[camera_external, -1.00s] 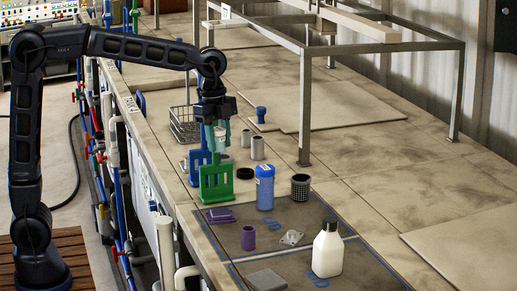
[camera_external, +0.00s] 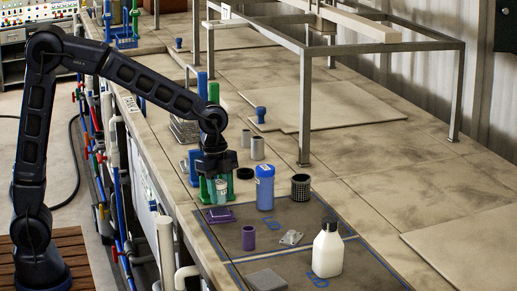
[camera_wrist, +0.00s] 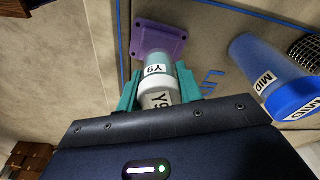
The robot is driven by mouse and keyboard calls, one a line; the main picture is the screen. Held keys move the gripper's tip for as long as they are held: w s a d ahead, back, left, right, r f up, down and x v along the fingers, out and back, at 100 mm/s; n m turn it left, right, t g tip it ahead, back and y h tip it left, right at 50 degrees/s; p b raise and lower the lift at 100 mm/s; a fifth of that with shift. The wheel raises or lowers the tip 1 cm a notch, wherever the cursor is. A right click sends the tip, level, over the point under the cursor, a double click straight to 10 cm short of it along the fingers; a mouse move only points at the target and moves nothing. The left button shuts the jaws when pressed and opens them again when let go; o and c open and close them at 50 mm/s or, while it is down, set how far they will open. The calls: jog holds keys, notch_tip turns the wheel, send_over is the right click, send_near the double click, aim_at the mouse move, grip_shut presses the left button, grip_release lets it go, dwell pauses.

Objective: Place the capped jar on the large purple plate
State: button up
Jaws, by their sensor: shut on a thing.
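The capped jar (camera_wrist: 159,82) has a white cap, a pale teal body and Y9 labels. My gripper (camera_wrist: 156,86) is shut on it, with one teal finger on each side. In the external view my gripper (camera_external: 213,190) holds the jar (camera_external: 222,188) upright, just behind and above the purple plate (camera_external: 218,214). In the wrist view the square plate (camera_wrist: 160,38) lies just beyond the jar, whose far end overlaps its near edge in the picture. Whether the jar touches the plate cannot be told.
A blue labelled bottle (camera_external: 265,188) stands right of the plate. A purple cup (camera_external: 248,238), a grey bracket (camera_external: 291,238) and a white bottle (camera_external: 327,250) stand nearer the front. A black mesh cup (camera_external: 300,187) is farther right. Blue and green posts rise behind my gripper.

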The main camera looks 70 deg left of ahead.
jog(key=shift+f, duration=1.2)
jog(key=o, duration=1)
jog(key=shift+f, duration=0.1)
jog(key=r, duration=0.4)
jog(key=a+r, duration=0.1)
jog(key=r, duration=0.7)
jog(key=shift+s+a, duration=0.35)
jog(key=shift+s, duration=0.05)
jog(key=s+a+r+n+t, duration=0.1)
jog(key=s+a+r+n, duration=0.15)
jog(key=s, duration=0.45)
jog(key=s+a+r+n+t, duration=0.1)
jog(key=s+a+n, duration=0.3)
jog(key=s, duration=0.4)
jog(key=s+a+f+n+t, duration=0.1)
jog(key=s+a+f+n, duration=0.1)
jog(key=s, duration=0.6)
jog(key=s+a+f+n+y, duration=0.1)
jog(key=s+a+f+n, duration=0.2)
jog(key=s+n, duration=0.2)
jog(key=s, duration=0.3)
jog(key=shift+s+f+t+y, duration=0.15)
jog(key=shift+s+t+y, duration=0.15)
jog(key=shift+s+t, duration=0.1)
